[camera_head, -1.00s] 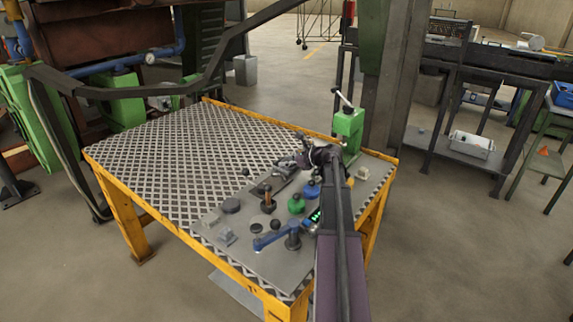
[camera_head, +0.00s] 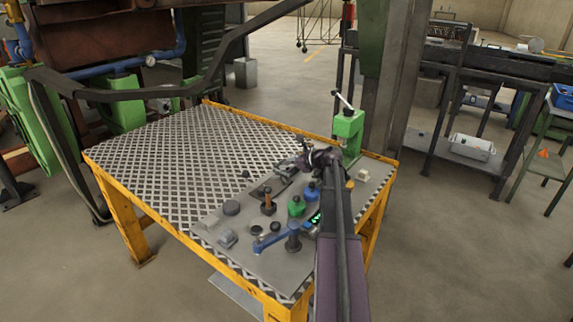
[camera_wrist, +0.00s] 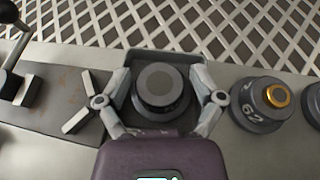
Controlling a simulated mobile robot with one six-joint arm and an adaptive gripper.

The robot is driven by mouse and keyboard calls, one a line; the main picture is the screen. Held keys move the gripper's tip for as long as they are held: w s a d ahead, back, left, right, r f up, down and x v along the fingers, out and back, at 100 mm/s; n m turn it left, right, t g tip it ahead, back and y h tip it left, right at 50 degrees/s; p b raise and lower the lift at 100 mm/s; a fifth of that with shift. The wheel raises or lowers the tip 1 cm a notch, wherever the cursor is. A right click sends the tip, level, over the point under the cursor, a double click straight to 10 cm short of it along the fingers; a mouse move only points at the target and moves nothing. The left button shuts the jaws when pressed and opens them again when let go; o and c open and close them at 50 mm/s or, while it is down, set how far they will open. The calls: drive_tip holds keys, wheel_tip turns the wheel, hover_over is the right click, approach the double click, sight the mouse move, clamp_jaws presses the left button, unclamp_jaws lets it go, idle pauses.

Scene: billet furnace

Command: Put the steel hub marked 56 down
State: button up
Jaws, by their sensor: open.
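A dark grey round hub (camera_wrist: 158,88) with a flat paler top sits upright in the wrist view, in or over a shallow square grey tray (camera_wrist: 137,57). No number on it can be read. My gripper (camera_wrist: 160,78) is open, with one finger on each side of the hub. Whether either finger touches it I cannot tell. In the head view my gripper (camera_head: 302,152) is at the far right part of the table, by the green press, and the hub cannot be made out there.
Another hub (camera_wrist: 262,102), with a brass ring and a mark like 62, stands close to the right. Metal bars (camera_wrist: 82,108) lie left. The table's patterned left part (camera_head: 170,150) is clear.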

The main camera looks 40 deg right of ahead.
drive_tip(key=shift+r, duration=0.1)
drive_tip(key=shift+r, duration=0.15)
drive_tip(key=p+v, duration=0.5)
drive_tip(key=v, duration=0.7)
